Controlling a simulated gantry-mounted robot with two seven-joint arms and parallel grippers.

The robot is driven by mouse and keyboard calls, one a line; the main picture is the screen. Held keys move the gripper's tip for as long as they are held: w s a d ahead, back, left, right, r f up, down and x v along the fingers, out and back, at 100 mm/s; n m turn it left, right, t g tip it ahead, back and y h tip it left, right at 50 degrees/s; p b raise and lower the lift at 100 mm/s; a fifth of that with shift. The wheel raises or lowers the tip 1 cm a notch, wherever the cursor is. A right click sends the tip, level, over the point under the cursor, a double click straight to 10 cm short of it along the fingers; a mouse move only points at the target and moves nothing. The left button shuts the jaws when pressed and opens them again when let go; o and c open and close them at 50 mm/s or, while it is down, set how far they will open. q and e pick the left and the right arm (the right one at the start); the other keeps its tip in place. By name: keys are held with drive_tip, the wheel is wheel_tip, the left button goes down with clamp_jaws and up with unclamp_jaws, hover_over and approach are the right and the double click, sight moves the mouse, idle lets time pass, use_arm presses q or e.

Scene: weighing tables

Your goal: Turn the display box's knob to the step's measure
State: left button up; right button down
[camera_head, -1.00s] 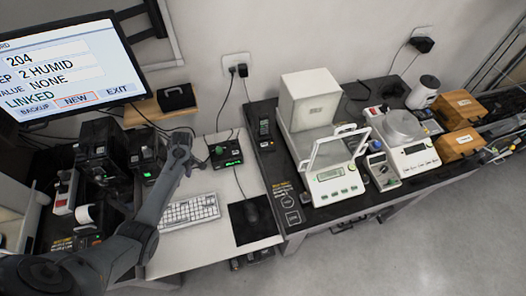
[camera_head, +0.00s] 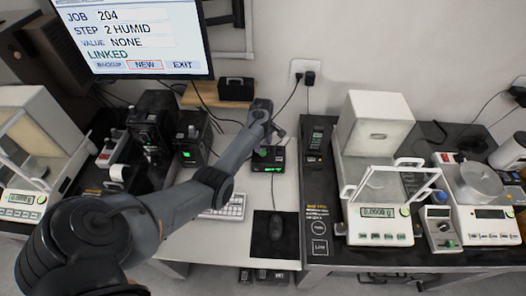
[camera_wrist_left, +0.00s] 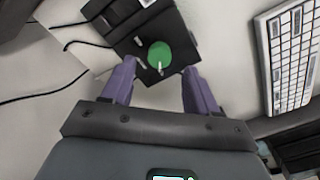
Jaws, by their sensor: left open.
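The display box (camera_head: 270,162) is a small black box with a lit green readout, on the white desk behind the keyboard. My left gripper (camera_head: 275,130) is over it in the head view, and my wrist partly hides it. In the left wrist view the box's green round knob (camera_wrist_left: 159,55) with a pale pointer mark lies between and just beyond the two purple fingers of my open left gripper (camera_wrist_left: 160,72). I cannot tell whether the fingers touch it. The monitor (camera_head: 135,40) reads job 204, step 2 HUMID, value NONE, LINKED. The right gripper does not show.
The white keyboard (camera_head: 226,207) and black mouse pad (camera_head: 274,236) lie nearer on the desk. Black devices (camera_head: 153,125) stand left of the box. A balance with a glass shield (camera_head: 378,215) stands on the right-hand table. Cables run behind the box.

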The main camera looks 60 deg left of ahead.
sight(263, 151)
use_arm(q)
drive_tip(key=shift+f+b, duration=0.45)
drive_tip(key=shift+f, duration=1.7)
drive_tip(key=shift+c, duration=0.4)
drive_tip(key=c, duration=1)
